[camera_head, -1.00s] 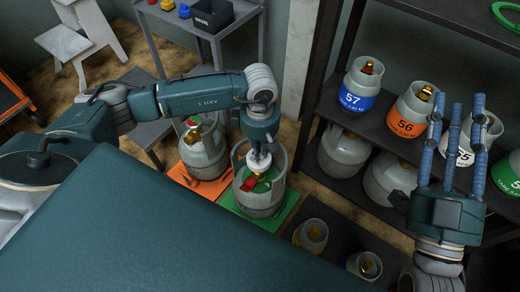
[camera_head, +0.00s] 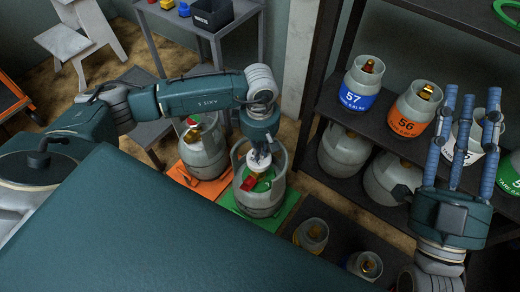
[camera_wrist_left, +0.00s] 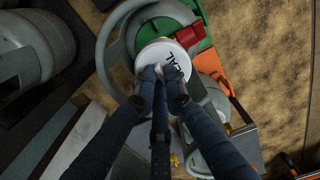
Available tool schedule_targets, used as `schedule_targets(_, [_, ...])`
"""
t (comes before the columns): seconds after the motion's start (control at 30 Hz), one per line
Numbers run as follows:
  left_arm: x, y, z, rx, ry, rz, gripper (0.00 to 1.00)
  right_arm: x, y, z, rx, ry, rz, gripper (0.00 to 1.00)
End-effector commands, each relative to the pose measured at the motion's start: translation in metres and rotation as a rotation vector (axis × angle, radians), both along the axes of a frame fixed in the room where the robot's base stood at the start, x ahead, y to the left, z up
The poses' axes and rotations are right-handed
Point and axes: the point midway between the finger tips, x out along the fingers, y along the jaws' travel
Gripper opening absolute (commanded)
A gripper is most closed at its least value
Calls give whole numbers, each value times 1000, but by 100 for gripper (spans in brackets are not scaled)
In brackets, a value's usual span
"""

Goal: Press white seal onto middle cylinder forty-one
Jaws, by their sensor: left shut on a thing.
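The white seal (camera_wrist_left: 163,60), a round cap with dark letters, is in my left gripper (camera_wrist_left: 165,75). In the head view the seal (camera_head: 260,162) sits at the top of the grey cylinder (camera_head: 263,203) on the green scale (camera_head: 284,212), inside its collar. My left gripper (camera_head: 260,152) points down from above, shut on the seal. Whether the seal touches the valve below is hidden. A red part (camera_head: 249,183) shows beside it. No number is readable on this cylinder. My right gripper (camera_head: 465,135) is open and empty, fingers up, before the shelf at right.
Another grey cylinder (camera_head: 204,158) stands on an orange scale (camera_head: 198,183) to the left. Smaller cylinders (camera_head: 311,235) stand on a dark surface to the right. The shelf holds cylinders labelled 57 (camera_head: 358,88) and 56 (camera_head: 412,110). A grey side table (camera_head: 215,35) stands behind.

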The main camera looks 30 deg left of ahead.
Motion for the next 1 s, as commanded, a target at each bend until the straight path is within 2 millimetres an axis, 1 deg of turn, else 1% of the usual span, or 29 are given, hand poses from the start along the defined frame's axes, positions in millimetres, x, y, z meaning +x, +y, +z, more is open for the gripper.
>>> schedule_targets(0.6, [0,0,-4,0,0,0,0,-9,-1,14,20,-72,3,34])
schedule_targets(1.0, [0,0,-6,0,0,0,0,-16,-2,20,31,-110,6,34])
